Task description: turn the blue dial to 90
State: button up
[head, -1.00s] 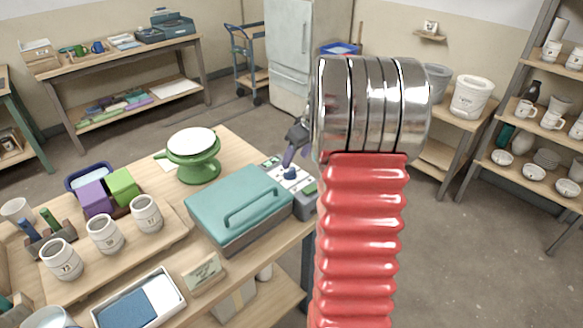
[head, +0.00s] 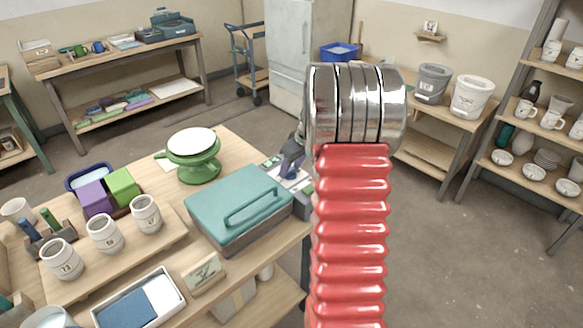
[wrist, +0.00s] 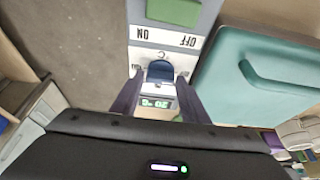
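The blue dial (wrist: 160,71) sits on a pale control panel (wrist: 150,38) in the wrist view. A small lit display (wrist: 157,103) lies between my fingers and seems to read 20, though it is small. My gripper (wrist: 158,77) is open, with one dark finger on each side of the dial and a gap seeming to show at both sides. Contact is hard to judge. In the head view my gripper (head: 289,170) is over the panel beside the teal lidded box, and it mostly hides the dial.
The teal box (head: 238,205) with a raised handle stands close beside the panel; it also shows in the wrist view (wrist: 255,95). A green switch (wrist: 174,11) and ON/OFF lettering are on the panel. A green scale (head: 196,165) and several cups stand farther left.

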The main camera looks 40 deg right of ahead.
jog(key=c, duration=0.7)
jog(key=shift+m, duration=0.5)
jog(key=shift+a+m+h, duration=0.15)
jog(key=shift+m+h, duration=0.45)
jog(key=shift+m, duration=0.4)
jog(key=shift+w+a+m+g+h, duration=0.15)
jog(key=shift+m+h, duration=0.25)
jog(key=shift+m, duration=0.65)
jog(key=shift+s+d+m+g+h, duration=0.1)
jog(key=shift+m+g+h, duration=0.25)
jog(key=shift+m, duration=0.7)
jog(key=shift+w+a+m+g+h, duration=0.1)
jog(key=shift+m+g+h, duration=0.3)
jog(key=shift+m, duration=1.05)
jog(key=shift+w+a+m+g+h, duration=0.1)
jog(key=shift+m+g+h, duration=0.25)
jog(key=shift+m, duration=1.1)
jog(key=shift+w+m+g, duration=0.1)
jog(key=shift+m+g, duration=0.75)
jog(key=shift+m, duration=1.55)
